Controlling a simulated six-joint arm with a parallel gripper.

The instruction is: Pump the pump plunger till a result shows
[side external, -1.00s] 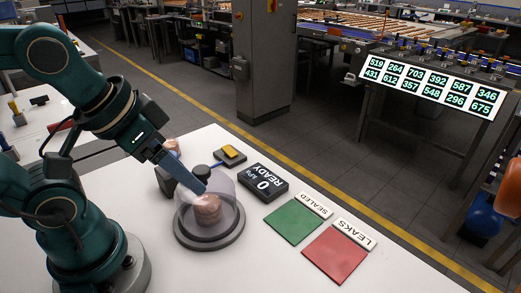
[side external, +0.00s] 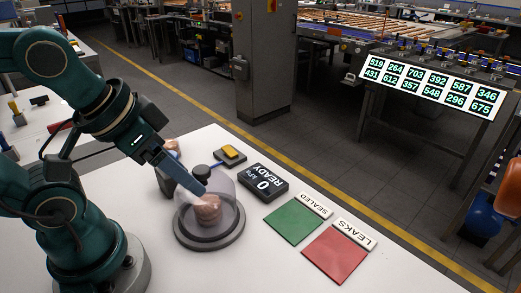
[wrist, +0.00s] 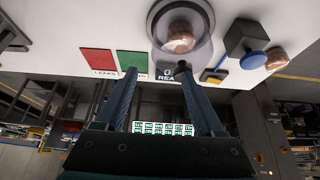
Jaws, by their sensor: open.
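The pump is a black block (wrist: 240,36) beside the clear dome, with a round blue plunger (wrist: 253,60) at its front in the wrist view. In the side view the black block (side external: 165,181) is partly covered by my gripper, and its plunger is hidden. The clear dome (side external: 233,205) with a black knob stands on a dark round base over a pinkish-brown pack (side external: 208,211). The gauge (side external: 264,183) reads 0 kPa and READY. My gripper (wrist: 157,71) is open and empty; its fingers overlap the dome in the side view.
A second pack (wrist: 276,57) lies beside the pump. A yellow button (side external: 231,151) on a dark base sits behind the dome. Green (side external: 294,223) and red (side external: 335,256) pads, labelled SEALED and LEAKS, lie at right. The front of the white table is clear.

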